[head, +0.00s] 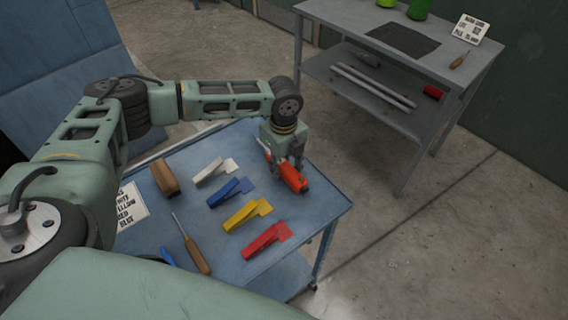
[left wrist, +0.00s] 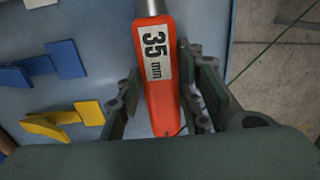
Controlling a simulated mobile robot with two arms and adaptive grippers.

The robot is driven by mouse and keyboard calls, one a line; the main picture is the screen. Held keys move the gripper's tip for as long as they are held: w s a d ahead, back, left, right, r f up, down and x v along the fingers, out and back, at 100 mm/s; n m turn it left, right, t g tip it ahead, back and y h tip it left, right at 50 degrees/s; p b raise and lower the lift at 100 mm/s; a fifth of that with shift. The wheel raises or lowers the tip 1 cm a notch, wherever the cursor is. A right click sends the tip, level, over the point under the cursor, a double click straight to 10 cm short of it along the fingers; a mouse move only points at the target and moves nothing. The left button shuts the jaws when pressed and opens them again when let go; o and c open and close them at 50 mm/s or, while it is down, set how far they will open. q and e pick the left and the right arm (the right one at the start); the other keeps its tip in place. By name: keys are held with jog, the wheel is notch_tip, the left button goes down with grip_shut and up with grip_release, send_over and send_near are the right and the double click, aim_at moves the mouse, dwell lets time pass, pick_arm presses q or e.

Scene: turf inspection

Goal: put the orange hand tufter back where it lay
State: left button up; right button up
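The orange hand tufter (head: 291,177) lies at the right edge of the blue table top, near its far right corner. In the left wrist view its orange handle (left wrist: 162,100) carries a white "35 mm" label, and its metal shaft runs out of the top of the picture. My left gripper (head: 286,164) is low over the handle, pointing down. In the left wrist view its fingers (left wrist: 163,92) stand either side of the handle, with a narrow gap on each side. It looks open. My right gripper is not in view.
The blue table (head: 325,205) also bears white (head: 210,170), blue (head: 228,192), yellow (head: 243,214) and red (head: 264,240) wedge pieces, a wooden block (head: 166,177), a wooden-handled tool (head: 196,256) and a printed card (head: 131,206). A grey shelved bench (head: 455,62) stands beyond, across open floor.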

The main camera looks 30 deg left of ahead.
aim_at(284, 164)
pick_arm(q)
jog(key=o, duration=0.3)
jog(key=shift+r, duration=0.6)
notch_tip(284, 164, up, 11)
jog(key=b, duration=0.2)
jog(key=shift+b, duration=0.3)
dwell(0.7)
